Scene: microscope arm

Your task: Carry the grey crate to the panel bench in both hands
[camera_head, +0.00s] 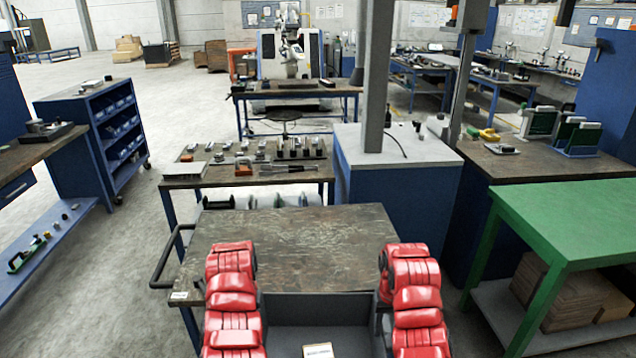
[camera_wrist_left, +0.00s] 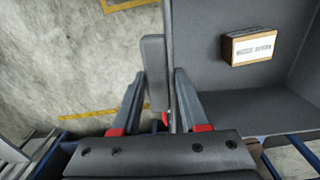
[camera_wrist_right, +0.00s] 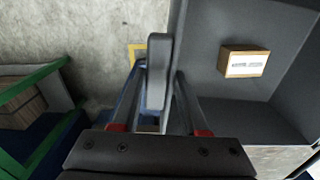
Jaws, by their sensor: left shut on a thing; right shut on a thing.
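The grey crate (camera_head: 320,310) is at the bottom middle of the head view, between my two red arms. A small brown box (camera_head: 318,350) with a white label lies inside it. In the left wrist view my left gripper (camera_wrist_left: 157,98) is shut on the handle and wall at one side of the crate (camera_wrist_left: 205,75). In the right wrist view my right gripper (camera_wrist_right: 160,92) is shut on the opposite side of the crate (camera_wrist_right: 205,70). In the head view my forearms hide both grips. I cannot tell which bench is the panel bench.
A worn dark-topped table (camera_head: 300,240) with a side handle stands directly beyond the crate, its top bare. A tool table (camera_head: 250,180) stands behind it. A green bench (camera_head: 570,215) is at the right, a blue cabinet (camera_head: 395,195) with a post at centre right. Open floor (camera_head: 190,100) lies left.

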